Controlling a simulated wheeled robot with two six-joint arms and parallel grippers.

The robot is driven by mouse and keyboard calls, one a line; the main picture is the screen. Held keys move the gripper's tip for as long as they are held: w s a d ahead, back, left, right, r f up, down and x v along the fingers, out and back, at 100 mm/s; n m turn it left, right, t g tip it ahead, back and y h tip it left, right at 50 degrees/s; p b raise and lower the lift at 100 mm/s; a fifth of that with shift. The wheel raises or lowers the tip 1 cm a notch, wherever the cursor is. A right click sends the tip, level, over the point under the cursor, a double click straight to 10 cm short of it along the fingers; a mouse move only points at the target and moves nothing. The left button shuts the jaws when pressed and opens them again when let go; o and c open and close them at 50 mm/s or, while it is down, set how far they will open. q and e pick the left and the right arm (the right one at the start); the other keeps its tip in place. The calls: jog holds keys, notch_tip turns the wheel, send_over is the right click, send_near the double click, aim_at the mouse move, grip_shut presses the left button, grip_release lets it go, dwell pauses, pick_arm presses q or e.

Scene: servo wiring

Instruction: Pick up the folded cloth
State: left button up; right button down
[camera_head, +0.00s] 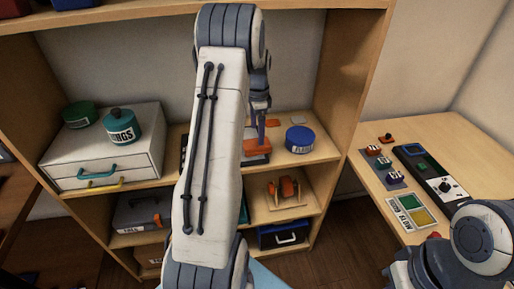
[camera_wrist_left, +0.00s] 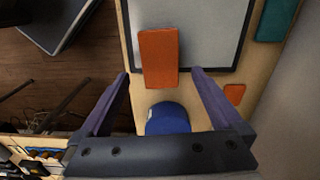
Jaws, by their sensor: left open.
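The folded cloth looks like an orange rectangular piece (camera_wrist_left: 158,50), lying partly over the dark rim of a grey panel (camera_wrist_left: 200,30) on a shelf. In the head view the orange piece (camera_head: 258,147) shows just right of my left arm, which hides part of the shelf. My left gripper (camera_wrist_left: 160,74) is open, with its purple fingertips apart on either side of the cloth's near end in the wrist view. It also shows in the head view (camera_head: 261,128), pointing down above the cloth. Nothing is held. My right arm shows at the lower right, but its gripper does not.
A blue round container (camera_head: 300,139) stands right of the cloth; a small orange flat piece (camera_wrist_left: 235,93) lies nearby. A white drawer unit (camera_head: 100,150) with a teal jar (camera_head: 121,126) stands left. The side table (camera_head: 440,160) holds control boxes. Shelf uprights bound the space.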

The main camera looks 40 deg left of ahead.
aim_at(257, 143)
pick_arm(q)
jog(key=shift+f+p, duration=0.4)
jog(key=shift+f, duration=2.75)
jog(key=c, duration=1.3)
